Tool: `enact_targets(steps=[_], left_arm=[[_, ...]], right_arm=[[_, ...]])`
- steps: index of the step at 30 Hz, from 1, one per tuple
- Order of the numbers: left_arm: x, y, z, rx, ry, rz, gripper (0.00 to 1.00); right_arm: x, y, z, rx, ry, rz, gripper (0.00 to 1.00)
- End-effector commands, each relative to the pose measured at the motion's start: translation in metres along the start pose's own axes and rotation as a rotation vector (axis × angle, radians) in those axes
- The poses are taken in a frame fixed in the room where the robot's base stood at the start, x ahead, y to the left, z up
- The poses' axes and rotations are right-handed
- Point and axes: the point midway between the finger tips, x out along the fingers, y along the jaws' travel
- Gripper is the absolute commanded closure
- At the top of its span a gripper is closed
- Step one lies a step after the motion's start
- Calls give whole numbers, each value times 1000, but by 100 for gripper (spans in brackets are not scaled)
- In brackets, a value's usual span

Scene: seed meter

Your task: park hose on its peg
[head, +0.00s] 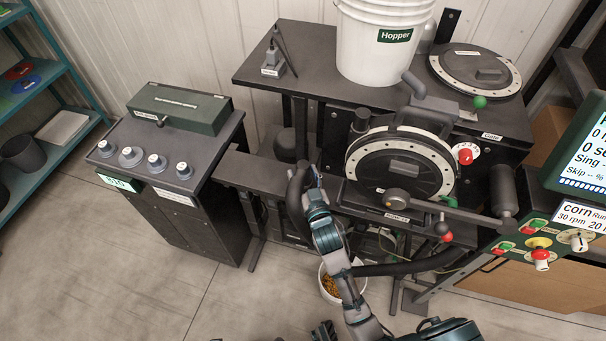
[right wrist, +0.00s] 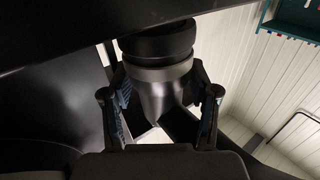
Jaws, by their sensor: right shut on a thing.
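The black hose (head: 408,267) runs from the right, below the seed meter (head: 399,165), and a thick black length (head: 295,199) rises beside my right gripper (head: 314,182). In the right wrist view, my right gripper (right wrist: 161,112) is shut on the hose's grey tapered end piece (right wrist: 160,92), which has a black ring (right wrist: 160,42) above it. The gripper is left of the meter, by the front edge of the dark bench. I cannot pick out the peg. A dark finger-like part at the bottom edge, possibly my left gripper (head: 324,331), is mostly cut off.
A control stand with knobs (head: 155,160) and a green box (head: 178,107) is at left. The white hopper bucket (head: 372,52) stands behind the meter. A lever (head: 432,211) with a red knob sticks out at right. A bucket of grain (head: 330,284) is on the floor.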

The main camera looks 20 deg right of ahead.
Motion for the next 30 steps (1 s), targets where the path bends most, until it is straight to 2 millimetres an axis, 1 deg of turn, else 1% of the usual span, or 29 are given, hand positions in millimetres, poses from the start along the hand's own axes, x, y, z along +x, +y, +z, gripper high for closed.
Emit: enact_targets(steps=[5,22,23,24,25,26,30], left_arm=[[0,0,0,0,0,0,100],[3,0,1,0,-2,0,100],[3,0,1,0,-2,0,100],[3,0,1,0,-2,0,100],[3,0,1,0,-2,0,100],[2,0,1,0,-2,0,100],[3,0,1,0,-2,0,100]], right_arm=[[0,0,0,0,2,0,86],[0,0,8,0,2,0,86],[0,0,8,0,3,0,33],[0,0,8,0,3,0,23],[0,0,8,0,2,0,15],[0,0,8,0,2,0,11],[0,0,8,0,2,0,11]])
